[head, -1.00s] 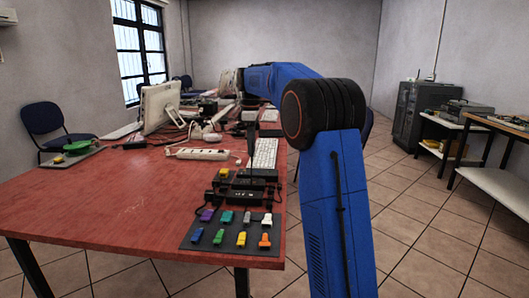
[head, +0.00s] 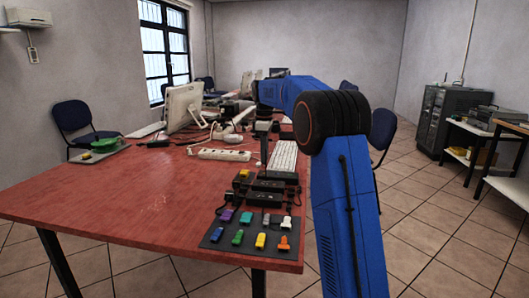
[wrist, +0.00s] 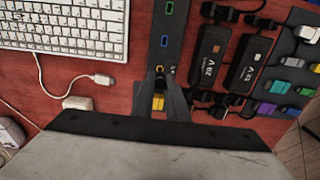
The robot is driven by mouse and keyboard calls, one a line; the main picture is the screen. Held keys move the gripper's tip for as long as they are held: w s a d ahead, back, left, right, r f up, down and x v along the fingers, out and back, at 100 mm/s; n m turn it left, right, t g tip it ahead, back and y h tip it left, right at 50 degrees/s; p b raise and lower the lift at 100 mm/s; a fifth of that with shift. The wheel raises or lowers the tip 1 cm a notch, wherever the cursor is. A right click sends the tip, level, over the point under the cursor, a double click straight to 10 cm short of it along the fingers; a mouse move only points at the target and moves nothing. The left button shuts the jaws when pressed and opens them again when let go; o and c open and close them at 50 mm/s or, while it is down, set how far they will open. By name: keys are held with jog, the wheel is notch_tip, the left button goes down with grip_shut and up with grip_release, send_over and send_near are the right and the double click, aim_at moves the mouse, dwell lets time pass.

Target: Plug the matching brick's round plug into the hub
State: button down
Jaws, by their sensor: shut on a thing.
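The hub (wrist: 166,36) is a dark bar in the wrist view with green, blue and yellowish port marks. Two black bricks lie beside it, one marked 20 V (wrist: 210,58) and one that seems to read 12 V (wrist: 248,66). My gripper (wrist: 160,98) is at the lower end of the hub, shut on a small dark plug (wrist: 159,82). Yellow shows between the fingers; I cannot tell whether it belongs to the plug. Whether the plug touches a port is hidden. In the head view, my gripper (head: 263,158) hangs over the hub area, and a yellow piece (head: 243,173) is nearby.
A dark mat with several coloured connectors (head: 212,242) lies at the near table corner. A keyboard (wrist: 65,27) and a loose white cable plug (wrist: 103,80) are beside the hub. A white power strip (head: 219,154) lies behind.

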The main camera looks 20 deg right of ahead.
jog(key=shift+f, duration=0.9)
jog(key=shift+f, duration=1.1)
dwell(0.5)
jog(key=c, duration=1.7)
grip_release()
jog(key=shift+o, duration=0.2)
